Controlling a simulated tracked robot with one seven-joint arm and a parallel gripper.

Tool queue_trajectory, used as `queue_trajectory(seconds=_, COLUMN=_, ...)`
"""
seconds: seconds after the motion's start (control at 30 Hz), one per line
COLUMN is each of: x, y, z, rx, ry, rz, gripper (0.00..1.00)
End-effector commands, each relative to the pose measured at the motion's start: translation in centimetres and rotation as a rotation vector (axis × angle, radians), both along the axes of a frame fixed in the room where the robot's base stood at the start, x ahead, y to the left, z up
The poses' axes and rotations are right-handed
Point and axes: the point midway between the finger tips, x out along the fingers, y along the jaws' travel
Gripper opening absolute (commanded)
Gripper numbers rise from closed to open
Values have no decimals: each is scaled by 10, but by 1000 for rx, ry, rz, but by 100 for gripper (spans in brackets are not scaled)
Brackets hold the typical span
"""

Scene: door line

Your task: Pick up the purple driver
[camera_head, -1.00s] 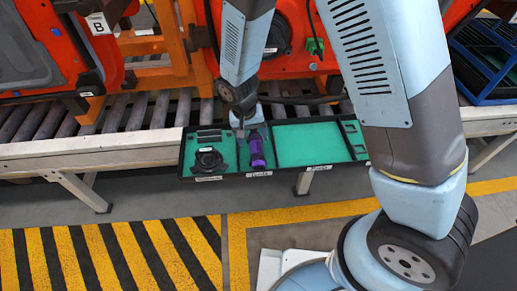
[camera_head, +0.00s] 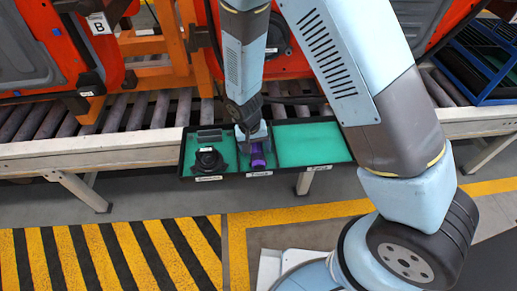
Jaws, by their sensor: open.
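The purple driver (camera_head: 257,158) lies in the middle compartment of a black tray with a green lining (camera_head: 312,145). My gripper (camera_head: 252,145) is over that compartment, right at the driver. It covers the upper part of the driver, so only the lower purple part shows. The jaws are open, but the fingertips are small and partly hidden. I cannot tell whether they touch the driver.
A black round part (camera_head: 209,160) sits in the tray's left compartment. The right compartment is mostly bare. The tray is at the front edge of a roller conveyor (camera_head: 140,112). Orange door panels (camera_head: 95,45) stand behind. A blue crate (camera_head: 485,62) is at the right.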

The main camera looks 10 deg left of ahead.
Motion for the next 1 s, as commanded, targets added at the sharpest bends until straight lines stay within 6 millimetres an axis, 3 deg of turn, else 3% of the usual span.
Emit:
queue_trajectory(seconds=0.07, x=0, y=0, z=0, rx=-1, ry=1, rz=-1, gripper=76)
queue_trajectory(seconds=0.83, x=0, y=-1, z=0, rx=0, ry=1, rz=-1, gripper=2)
queue_trajectory(seconds=1.0, x=0, y=-1, z=0, rx=0, ry=0, rz=-1, gripper=0)
